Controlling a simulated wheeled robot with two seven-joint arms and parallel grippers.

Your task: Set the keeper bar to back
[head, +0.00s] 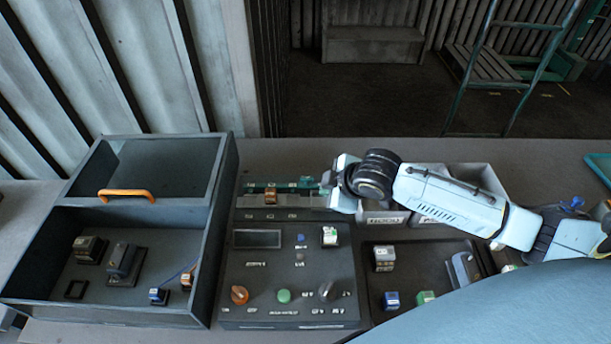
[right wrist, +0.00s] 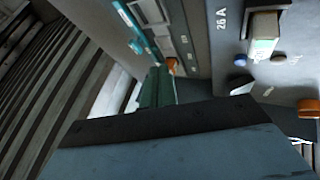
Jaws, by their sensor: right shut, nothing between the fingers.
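A narrow rail strip (head: 300,187) with teal marks runs along the back of the dark control panel. A small brown-orange block (head: 271,194) sits on it, left of its middle; I take this to be the keeper bar's handle, but the bar itself is hard to make out. My right gripper (head: 326,184) is at the right end of the strip, apart from the block, shut and empty. In the right wrist view its teal fingers (right wrist: 158,88) point toward the strip, and a small orange part (right wrist: 172,65) shows just beyond the tips. My left gripper is out of view.
The control panel (head: 262,275) carries an orange knob (head: 239,294), a green button (head: 284,296) and a dark knob (head: 327,291). A grey open box (head: 182,218) with an orange handle (head: 126,194) stands left. A dark tray (head: 413,262) holding small blocks lies right, below my right arm.

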